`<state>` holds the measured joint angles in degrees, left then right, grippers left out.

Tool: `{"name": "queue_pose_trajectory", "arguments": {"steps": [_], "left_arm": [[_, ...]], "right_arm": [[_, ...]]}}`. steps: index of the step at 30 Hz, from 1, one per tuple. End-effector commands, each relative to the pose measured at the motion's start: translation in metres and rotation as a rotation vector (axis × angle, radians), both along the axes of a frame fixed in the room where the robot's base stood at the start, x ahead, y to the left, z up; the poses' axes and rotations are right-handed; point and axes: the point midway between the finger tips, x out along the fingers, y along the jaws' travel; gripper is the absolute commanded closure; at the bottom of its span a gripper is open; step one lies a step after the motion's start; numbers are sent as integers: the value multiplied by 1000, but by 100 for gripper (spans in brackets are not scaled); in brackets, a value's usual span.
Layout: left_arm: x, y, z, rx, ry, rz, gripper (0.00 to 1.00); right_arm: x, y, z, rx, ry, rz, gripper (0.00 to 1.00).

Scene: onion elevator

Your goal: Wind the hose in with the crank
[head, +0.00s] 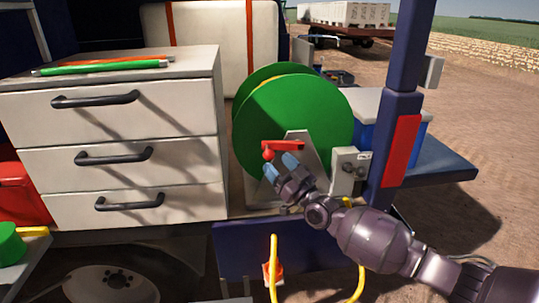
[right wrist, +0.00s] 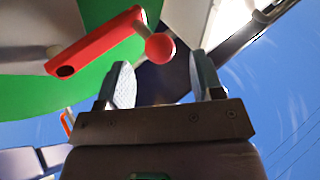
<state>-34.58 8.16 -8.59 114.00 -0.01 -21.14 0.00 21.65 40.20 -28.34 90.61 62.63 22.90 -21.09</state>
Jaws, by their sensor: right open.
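A green hose reel (head: 300,105) stands on the vehicle's deck beside the white drawers. Its red crank (head: 283,145) is on the front face, with a round red knob at the left end. The crank arm (right wrist: 95,42) and its knob (right wrist: 160,47) also show in the right wrist view. My right gripper (head: 281,167) is open just below the knob; in the wrist view its two fingers (right wrist: 158,85) are apart and the knob is beyond their tips, not between them. A yellow hose (head: 273,262) hangs below the deck. My left gripper is not in view.
A white drawer cabinet (head: 130,125) with dark handles stands left of the reel. A grey box (head: 350,168) is close to the right of the reel, followed by a dark blue post (head: 398,130) with a red panel.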

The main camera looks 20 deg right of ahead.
Motion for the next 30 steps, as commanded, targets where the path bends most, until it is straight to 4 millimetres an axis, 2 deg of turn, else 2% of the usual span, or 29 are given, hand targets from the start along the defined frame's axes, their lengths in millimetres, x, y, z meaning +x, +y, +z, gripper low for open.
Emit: {"name": "queue_pose_trajectory", "arguments": {"steps": [3, 9, 22, 30], "left_arm": [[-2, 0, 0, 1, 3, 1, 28], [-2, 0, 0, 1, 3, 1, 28], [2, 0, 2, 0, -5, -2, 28], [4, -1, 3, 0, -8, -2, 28]], "right_arm": [[16, 6, 8, 0, -2, 0, 39], [32, 12, 14, -1, 0, 0, 39], [38, 14, 16, 0, 0, -1, 39], [38, 14, 16, 0, 0, 0, 81]]}}
